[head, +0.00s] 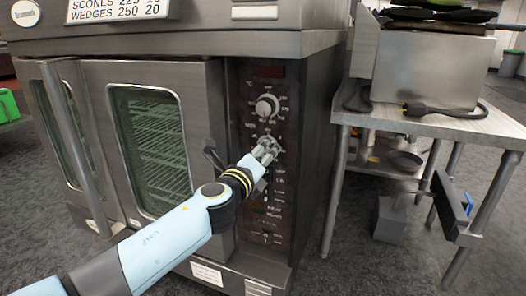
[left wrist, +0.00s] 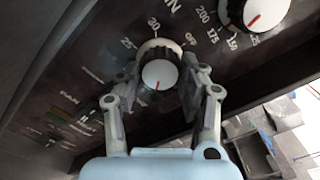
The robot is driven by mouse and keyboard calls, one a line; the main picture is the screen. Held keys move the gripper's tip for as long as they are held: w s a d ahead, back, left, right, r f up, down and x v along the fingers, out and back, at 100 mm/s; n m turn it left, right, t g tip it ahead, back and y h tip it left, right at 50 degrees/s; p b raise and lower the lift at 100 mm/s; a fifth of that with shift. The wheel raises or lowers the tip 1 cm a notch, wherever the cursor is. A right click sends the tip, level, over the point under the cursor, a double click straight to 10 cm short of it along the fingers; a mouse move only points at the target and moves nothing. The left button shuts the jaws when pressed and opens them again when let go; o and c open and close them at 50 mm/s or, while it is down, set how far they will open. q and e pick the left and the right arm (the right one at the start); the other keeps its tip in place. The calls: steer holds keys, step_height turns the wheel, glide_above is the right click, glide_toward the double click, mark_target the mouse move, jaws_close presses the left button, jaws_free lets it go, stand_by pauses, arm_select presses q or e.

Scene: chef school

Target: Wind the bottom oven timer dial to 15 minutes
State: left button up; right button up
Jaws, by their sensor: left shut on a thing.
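The bottom oven timer dial (left wrist: 160,73) is a round knob with a white face and a red pointer line. In the left wrist view its red line points down the picture, away from the printed 30 and OFF marks. The numbers on its lower side are hidden by my gripper. My left gripper (left wrist: 160,88) is shut on the dial, one finger on each side. In the head view my left gripper (head: 266,150) reaches the control panel (head: 262,108) and covers most of the dial. My right gripper is not in view.
The temperature dial (head: 266,106) sits just above the timer; it also shows in the left wrist view (left wrist: 254,14). Switches line the panel below. The oven's glass doors (head: 150,145) are shut, with handles sticking out. A metal table (head: 440,125) stands to the right.

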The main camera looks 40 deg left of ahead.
arm_select(q)
steer(key=shift+f+m, duration=0.1)
steer(key=shift+m, duration=0.4)
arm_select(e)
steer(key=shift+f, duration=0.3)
arm_select(q)
steer(key=shift+m, duration=0.3)
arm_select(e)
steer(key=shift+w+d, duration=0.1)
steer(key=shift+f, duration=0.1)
arm_select(q)
steer(key=shift+f, duration=0.1)
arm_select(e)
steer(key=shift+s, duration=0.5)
arm_select(q)
steer(key=o, duration=1.2)
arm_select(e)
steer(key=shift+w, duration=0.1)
